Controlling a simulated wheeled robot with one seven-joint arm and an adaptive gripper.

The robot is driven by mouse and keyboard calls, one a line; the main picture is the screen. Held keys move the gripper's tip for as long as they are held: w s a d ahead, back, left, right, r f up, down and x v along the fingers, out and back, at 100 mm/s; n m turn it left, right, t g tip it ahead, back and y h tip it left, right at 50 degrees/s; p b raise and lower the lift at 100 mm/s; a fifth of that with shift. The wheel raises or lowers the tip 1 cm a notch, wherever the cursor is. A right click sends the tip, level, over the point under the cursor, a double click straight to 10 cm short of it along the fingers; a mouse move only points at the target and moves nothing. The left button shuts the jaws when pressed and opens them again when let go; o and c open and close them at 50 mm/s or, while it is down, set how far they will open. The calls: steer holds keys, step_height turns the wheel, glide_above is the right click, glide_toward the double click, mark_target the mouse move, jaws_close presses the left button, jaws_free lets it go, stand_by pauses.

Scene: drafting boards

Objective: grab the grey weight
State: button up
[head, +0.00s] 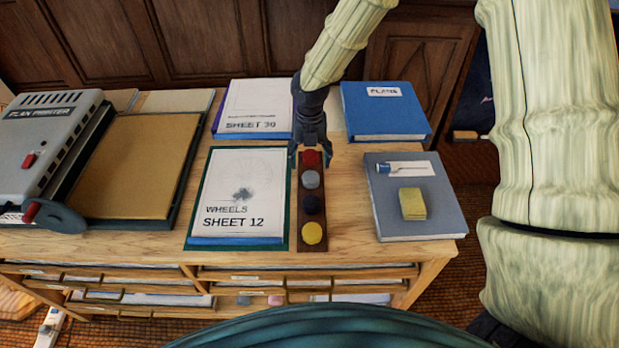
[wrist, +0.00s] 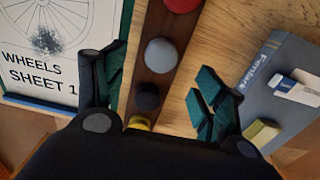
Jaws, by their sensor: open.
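The grey weight (head: 310,179) is a small rounded piece on a narrow dark wooden strip (head: 312,231). It sits in a row between a red weight (head: 312,157) and a black weight (head: 313,203), with a yellow weight (head: 312,233) at the near end. In the wrist view the grey weight (wrist: 161,55) shows ahead of my gripper (wrist: 158,80), between the lines of the two fingers. My gripper (head: 309,158) also shows in the head view, at the far end of the strip by the red weight. It is open and empty.
A WHEELS SHEET 12 drawing (head: 238,195) lies left of the strip. A grey book (head: 392,216) with a yellow sponge-like block (head: 413,204) lies to the right. A blue PLANS binder (head: 385,112) is behind it. A plan printer (head: 45,140) stands far left.

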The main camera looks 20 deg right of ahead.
mark_target(311, 176)
steer(key=shift+s+d+f+p, duration=0.1)
steer(key=shift+f+p, duration=0.35)
steer(key=shift+f, duration=1.55)
steer(key=shift+s+d+f+p, duration=0.1)
steer(key=shift+f+p, duration=0.35)
steer(key=shift+f, duration=1.55)
steer(key=shift+w, duration=0.1)
steer(key=c, duration=1.4)
